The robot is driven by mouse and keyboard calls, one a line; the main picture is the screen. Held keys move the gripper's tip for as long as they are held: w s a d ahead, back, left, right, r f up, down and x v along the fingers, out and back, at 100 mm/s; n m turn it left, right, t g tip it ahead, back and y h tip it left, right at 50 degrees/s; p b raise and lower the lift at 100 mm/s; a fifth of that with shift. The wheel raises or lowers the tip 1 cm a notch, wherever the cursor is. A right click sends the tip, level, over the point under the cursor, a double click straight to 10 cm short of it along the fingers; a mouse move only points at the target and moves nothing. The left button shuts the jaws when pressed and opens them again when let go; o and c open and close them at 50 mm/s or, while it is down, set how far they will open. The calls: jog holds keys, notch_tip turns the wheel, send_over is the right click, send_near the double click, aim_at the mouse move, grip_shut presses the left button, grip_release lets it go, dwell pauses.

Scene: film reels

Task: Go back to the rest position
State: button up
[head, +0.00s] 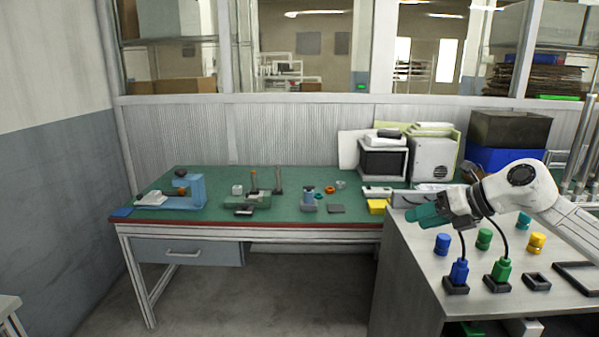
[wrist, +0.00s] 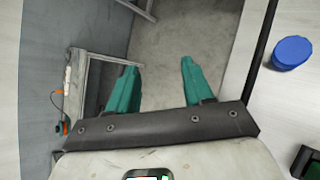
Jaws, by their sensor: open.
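My gripper (head: 428,214) is at the left end of my white arm, over the left edge of the grey cabinet top in the head view. In the wrist view its two teal fingers (wrist: 158,88) stand apart with nothing between them, and bare floor shows beyond. On the cabinet top (head: 411,249), a blue reel (head: 442,243), a green reel (head: 483,238) and a yellow reel (head: 537,242) stand apart from my gripper.
A green-topped workbench (head: 290,212) stands along the back wall with small tools and fixtures on it. A yellow block (head: 377,206) lies at its right end. A black square frame (head: 577,277) lies at the cabinet's right. The floor (head: 260,290) before the bench is clear.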

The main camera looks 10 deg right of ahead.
jog(key=w+a+r+m+t+y, duration=0.35)
jog(key=a+r+m+t, duration=0.75)
jog(key=a, duration=0.4)
jog(key=s+d+f+m+g+h+p, duration=0.1)
jog(key=s+d+f+m+g+h, duration=0.1)
jog(key=s+f+m+h, duration=0.5)
jog(key=s+d+f+m+g+h, duration=0.2)
jog(key=s+f+m+g+h, duration=0.15)
jog(key=f+m, duration=0.7)
jog(key=s+d+f+m+g+h+p, duration=0.15)
jog(key=s+f+m+h, duration=0.35)
jog(key=f, duration=0.6)
jog(key=s+a+f+m+g+y, duration=0.1)
jog(key=s+f+g, duration=0.2)
jog(key=s, duration=0.8)
jog(key=s+a+f+g+y, duration=0.1)
jog(key=s+f+g, duration=0.3)
jog(key=s, duration=0.7)
jog(key=s+a+f+m+g+y, duration=0.1)
jog(key=s+f+g+y, duration=0.1)
jog(key=s+f+g, duration=0.2)
jog(key=s+f, duration=0.3)
jog(key=s, duration=0.4)
jog(key=shift+m+y, duration=0.35)
jog(key=shift+y, duration=0.05)
